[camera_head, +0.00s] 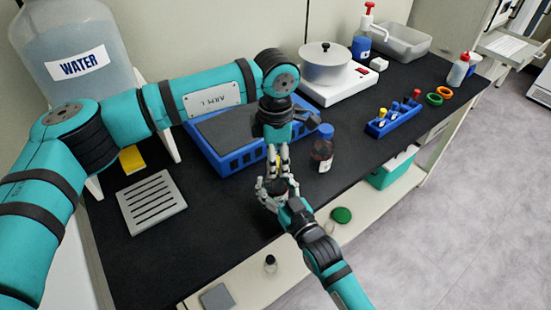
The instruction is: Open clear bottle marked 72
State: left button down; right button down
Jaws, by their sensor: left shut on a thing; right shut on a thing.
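My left gripper (278,168) reaches down over the black bench, and my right gripper (270,194) comes up from the lower right to meet it. Both are shut at the same spot, around a small bottle with a dark cap (277,187). The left fingers are at the top, by the cap, and the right fingers are around it lower down. The fingers hide most of the bottle, so no clear wall or number 72 can be read. It seems held above the bench near its front edge.
A brown bottle with a blue cap (322,148) stands close to the right of the grippers. A blue tray (222,150) lies behind them, a slotted grey plate (151,203) to the left. A white hotplate with a pot (326,66) and a blue tube rack (393,122) stand further right.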

pick_arm(q)
jog(key=n, duration=1)
jog(key=shift+n, duration=0.3)
jog(key=n, duration=1.2)
jog(key=shift+n, duration=0.4)
jog(key=n, duration=0.4)
jog(key=shift+w+n, duration=0.1)
jog(key=shift+n, duration=0.3)
jog(key=n, duration=0.4)
jog(key=shift+r+n, duration=0.1)
jog(key=shift+n, duration=0.3)
jog(key=n, duration=0.3)
jog(key=shift+n, duration=0.3)
